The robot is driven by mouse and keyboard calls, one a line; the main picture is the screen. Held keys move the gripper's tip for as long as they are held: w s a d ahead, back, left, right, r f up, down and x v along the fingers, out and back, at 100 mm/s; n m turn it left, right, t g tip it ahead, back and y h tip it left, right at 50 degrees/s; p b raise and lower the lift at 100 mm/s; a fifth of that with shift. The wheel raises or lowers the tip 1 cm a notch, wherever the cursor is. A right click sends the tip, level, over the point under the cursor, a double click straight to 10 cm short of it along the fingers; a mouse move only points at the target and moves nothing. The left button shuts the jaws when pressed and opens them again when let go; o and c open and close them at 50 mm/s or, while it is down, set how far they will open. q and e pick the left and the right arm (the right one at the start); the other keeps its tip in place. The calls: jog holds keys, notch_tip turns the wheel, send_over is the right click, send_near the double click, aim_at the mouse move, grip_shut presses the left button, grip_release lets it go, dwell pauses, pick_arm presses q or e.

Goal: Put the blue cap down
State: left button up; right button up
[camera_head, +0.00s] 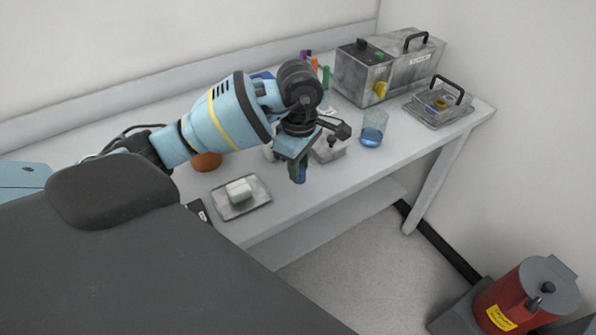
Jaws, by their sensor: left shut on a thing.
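My left gripper (298,168) points down over the front part of the white bench (330,180), near its front edge. It is shut on a small blue thing, which looks like the blue cap (301,174). The fingers hide most of the cap, and I cannot tell whether it touches the bench. My right gripper is not in view.
A metal tray (258,203) with a white block lies left of the gripper. A grey block (329,149) and a beaker of blue liquid (371,130) stand to the right. Behind are a grey instrument (365,80) and a wire-handled basket (440,108). A red bin (515,295) stands on the floor.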

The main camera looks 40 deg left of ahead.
pick_arm(q)
jog(key=shift+w+a, duration=0.3)
jog(key=shift+f, duration=1.8)
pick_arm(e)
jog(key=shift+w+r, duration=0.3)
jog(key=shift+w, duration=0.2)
pick_arm(q)
jog(key=shift+f, duration=0.15)
jog(key=o, duration=0.9)
jog(key=shift+r, duration=0.4)
notch_tip(320, 180, up, 11)
jog(key=shift+p, duration=0.5)
jog(key=shift+r, duration=0.3)
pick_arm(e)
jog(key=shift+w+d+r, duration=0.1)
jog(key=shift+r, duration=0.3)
